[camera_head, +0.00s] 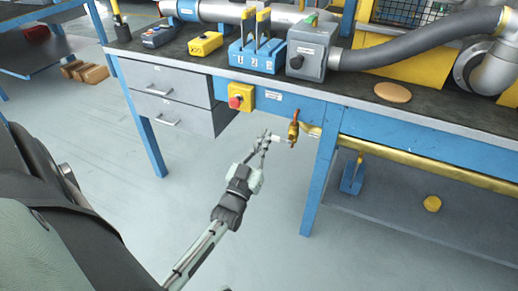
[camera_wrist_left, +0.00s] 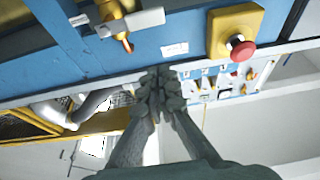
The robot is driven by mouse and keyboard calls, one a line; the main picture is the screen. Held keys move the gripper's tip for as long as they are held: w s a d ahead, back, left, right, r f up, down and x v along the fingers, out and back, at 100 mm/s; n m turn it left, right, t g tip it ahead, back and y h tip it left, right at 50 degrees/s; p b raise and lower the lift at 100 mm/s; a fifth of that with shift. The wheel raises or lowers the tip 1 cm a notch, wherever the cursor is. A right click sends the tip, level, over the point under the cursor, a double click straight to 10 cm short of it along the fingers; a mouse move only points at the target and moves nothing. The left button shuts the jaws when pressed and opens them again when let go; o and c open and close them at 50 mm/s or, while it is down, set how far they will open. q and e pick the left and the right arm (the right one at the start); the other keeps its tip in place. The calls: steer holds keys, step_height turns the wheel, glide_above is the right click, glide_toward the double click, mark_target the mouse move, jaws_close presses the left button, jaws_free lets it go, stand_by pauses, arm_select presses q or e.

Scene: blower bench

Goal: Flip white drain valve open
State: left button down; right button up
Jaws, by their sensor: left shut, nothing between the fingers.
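The drain valve has a brass body (camera_head: 293,131) under the front rail of the blue bench. A short white lever (camera_head: 278,140) sticks out from its left side toward my gripper. In the left wrist view the white lever (camera_wrist_left: 138,22) lies across the brass body (camera_wrist_left: 112,10) near the top. My left gripper (camera_head: 265,138) is shut and empty, just left of the lever in the head view. In the left wrist view its fingertips (camera_wrist_left: 158,76) are together, below and apart from the lever. My right gripper is not in view.
A yellow box with a red button (camera_head: 241,97) is on the bench front, left of the valve. A blue bench leg (camera_head: 320,180) and a brass pipe (camera_head: 400,160) are to the right. Drawers (camera_head: 172,82) hang at the left. The floor below my gripper is clear.

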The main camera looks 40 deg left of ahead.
mark_target(273, 138)
arm_select(q)
steer(key=shift+w+a+f, duration=0.25)
steer(key=shift+w+f, duration=0.45)
steer(key=shift+w, duration=0.25)
steer(key=shift+w+a+f, duration=0.2)
steer(key=shift+w+f, duration=0.5)
steer(key=shift+w, duration=0.2)
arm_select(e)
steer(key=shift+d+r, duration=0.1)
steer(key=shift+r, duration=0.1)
arm_select(q)
steer(key=shift+b, duration=0.3)
